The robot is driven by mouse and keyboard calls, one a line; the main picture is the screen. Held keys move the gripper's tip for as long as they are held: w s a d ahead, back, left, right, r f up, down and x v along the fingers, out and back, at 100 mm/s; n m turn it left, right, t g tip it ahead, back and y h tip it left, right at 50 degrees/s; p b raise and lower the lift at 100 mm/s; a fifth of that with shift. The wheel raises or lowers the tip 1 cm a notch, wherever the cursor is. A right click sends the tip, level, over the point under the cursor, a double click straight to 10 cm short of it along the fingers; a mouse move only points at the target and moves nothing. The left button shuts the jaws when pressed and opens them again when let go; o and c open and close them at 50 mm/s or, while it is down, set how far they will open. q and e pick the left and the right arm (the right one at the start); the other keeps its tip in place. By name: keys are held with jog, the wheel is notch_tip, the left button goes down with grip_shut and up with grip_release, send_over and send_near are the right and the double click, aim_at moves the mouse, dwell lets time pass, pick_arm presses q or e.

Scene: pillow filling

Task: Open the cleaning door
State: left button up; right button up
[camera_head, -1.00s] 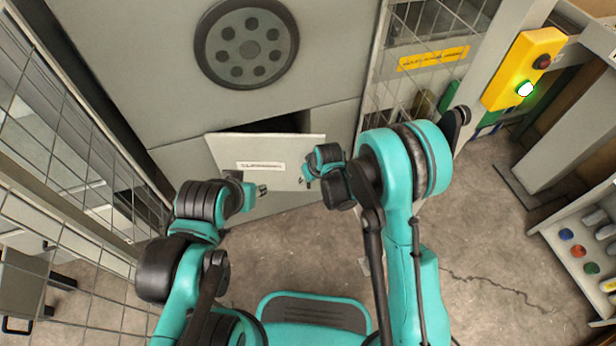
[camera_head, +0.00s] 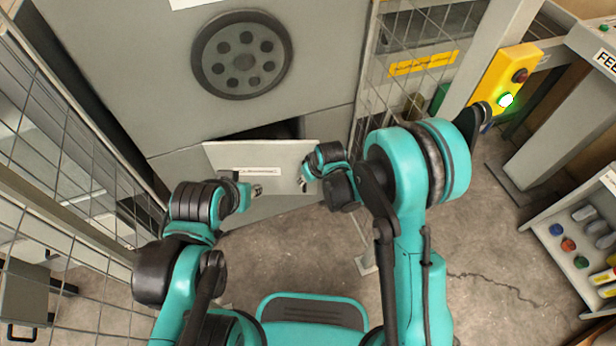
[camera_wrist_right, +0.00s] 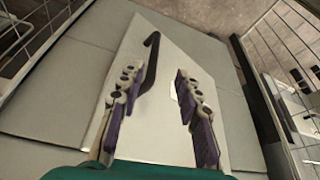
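The cleaning door (camera_head: 225,156) is a light grey panel with a white label, low on the grey machine. Its top edge stands out from the machine, with a dark gap (camera_head: 285,130) behind it. My right gripper (camera_head: 306,182) is at the door's right edge. In the right wrist view its fingers (camera_wrist_right: 160,80) are spread apart in front of the pale panel (camera_wrist_right: 155,135). A dark bent handle (camera_wrist_right: 150,62) shows between them, near the left finger; contact is unclear. My left gripper (camera_head: 256,189) is by the door's lower edge, small, and its finger opening is unclear.
A round dark vent (camera_head: 242,54) sits above the door. Wire mesh fencing (camera_head: 60,130) stands at left and right. A yellow control box (camera_head: 502,82) with a lit green button is at the right. A parts rack (camera_head: 560,225) stands far right.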

jog(key=shift+n, duration=0.3)
jog(key=w+f+b, duration=0.1)
jog(key=f, duration=0.1)
jog(key=w+a+f+b, duration=0.1)
jog(key=w+f+b, duration=0.1)
jog(key=w+a+f+b, duration=0.1)
jog(key=f+b, duration=0.1)
jog(key=shift+w+f, duration=0.25)
jog(key=shift+w, duration=0.05)
dwell(0.4)
grip_shut()
